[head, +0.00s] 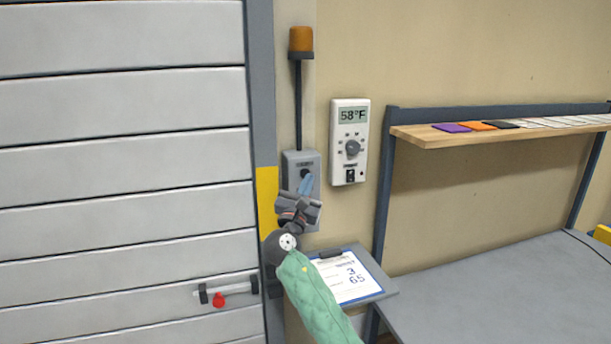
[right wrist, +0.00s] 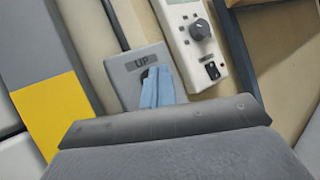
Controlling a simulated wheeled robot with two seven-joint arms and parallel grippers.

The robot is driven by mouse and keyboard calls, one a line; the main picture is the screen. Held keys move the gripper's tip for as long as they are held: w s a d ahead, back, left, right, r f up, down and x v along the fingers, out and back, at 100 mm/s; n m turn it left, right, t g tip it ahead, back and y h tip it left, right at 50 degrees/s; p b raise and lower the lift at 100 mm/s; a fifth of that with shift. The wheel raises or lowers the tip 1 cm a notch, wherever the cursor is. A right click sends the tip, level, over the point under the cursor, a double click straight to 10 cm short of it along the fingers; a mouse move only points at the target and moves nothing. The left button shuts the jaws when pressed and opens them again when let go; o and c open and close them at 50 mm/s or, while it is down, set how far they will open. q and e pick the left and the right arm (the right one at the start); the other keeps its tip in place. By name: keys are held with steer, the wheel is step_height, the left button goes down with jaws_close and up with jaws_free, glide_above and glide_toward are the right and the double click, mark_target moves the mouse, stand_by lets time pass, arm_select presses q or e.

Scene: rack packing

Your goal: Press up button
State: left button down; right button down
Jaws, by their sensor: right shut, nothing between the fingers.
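A grey control box (head: 290,160) is mounted on the wall beside the shutter door, under an orange beacon on a dark pole. In the right wrist view the box (right wrist: 118,80) bears the label "UP" above a dark round button (right wrist: 145,74), which is mostly hidden behind my fingertips. My right gripper (head: 306,184) is shut and empty, its light-blue fingers pointing at the button; it also shows in the right wrist view (right wrist: 157,88). I cannot tell whether the fingertips touch the button. The lower part of the box is hidden by my gripper. My left gripper is not in view.
A white thermostat (head: 350,140) reading 58°F hangs just right of the box. A clipboard (head: 345,275) lies below on a small ledge. A grey table (head: 500,290) and a wooden shelf (head: 480,134) stand right. The shutter door (head: 120,160) fills the left.

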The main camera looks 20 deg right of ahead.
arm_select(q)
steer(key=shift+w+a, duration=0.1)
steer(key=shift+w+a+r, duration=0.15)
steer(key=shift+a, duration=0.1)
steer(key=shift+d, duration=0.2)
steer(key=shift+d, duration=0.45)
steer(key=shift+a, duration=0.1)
arm_select(e)
steer(key=shift+w, duration=0.2)
